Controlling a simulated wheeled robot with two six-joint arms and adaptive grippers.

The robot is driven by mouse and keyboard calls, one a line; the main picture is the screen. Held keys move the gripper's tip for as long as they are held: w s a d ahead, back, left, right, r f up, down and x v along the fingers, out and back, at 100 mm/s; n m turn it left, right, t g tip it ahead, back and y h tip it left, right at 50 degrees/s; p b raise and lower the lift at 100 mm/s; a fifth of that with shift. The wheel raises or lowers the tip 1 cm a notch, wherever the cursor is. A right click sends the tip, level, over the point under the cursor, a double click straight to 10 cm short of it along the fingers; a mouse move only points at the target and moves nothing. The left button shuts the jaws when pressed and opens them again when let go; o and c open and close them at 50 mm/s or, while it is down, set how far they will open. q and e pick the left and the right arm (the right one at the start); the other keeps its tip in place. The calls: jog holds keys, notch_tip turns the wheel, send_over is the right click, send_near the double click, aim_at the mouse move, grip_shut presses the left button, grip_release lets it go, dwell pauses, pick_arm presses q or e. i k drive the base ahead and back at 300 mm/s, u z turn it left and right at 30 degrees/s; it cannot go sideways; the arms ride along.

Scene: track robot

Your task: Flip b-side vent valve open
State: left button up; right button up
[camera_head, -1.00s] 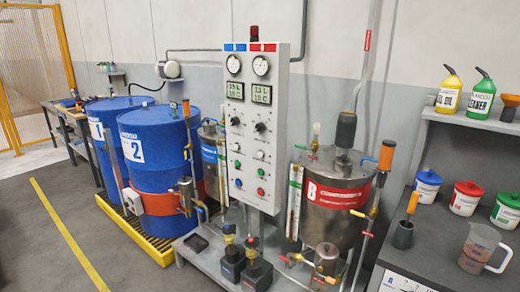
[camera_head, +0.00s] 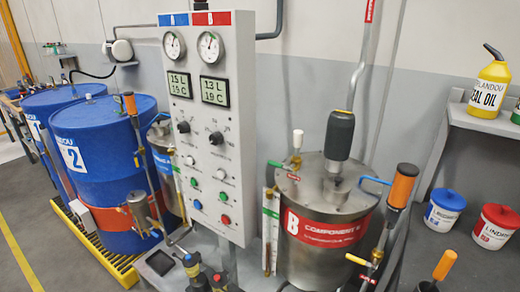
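The b-side tank (camera_head: 322,245) is a steel drum with a red "B COMPONENT" band, right of the control panel. On its lid at the back left stands a small valve (camera_head: 295,160) with a white cap, a green lever pointing left and a red tag below; it looks like the vent valve. The tag's lettering is too small to read. A dark grey motor (camera_head: 340,135) stands on the lid to its right. A blue-handled valve (camera_head: 375,181) sits at the lid's right edge. Neither of my grippers shows.
The control panel (camera_head: 212,130) with gauges and knobs stands close left of the tank. A pipe with an orange handle (camera_head: 402,186) rises on the right. Blue drums (camera_head: 105,150) stand far left.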

aim_at(272, 164)
jog(key=i, duration=0.3)
jog(key=z, duration=0.45)
jog(key=k, duration=0.45)
jog(key=z, duration=0.65)
jog(key=i, duration=0.5)
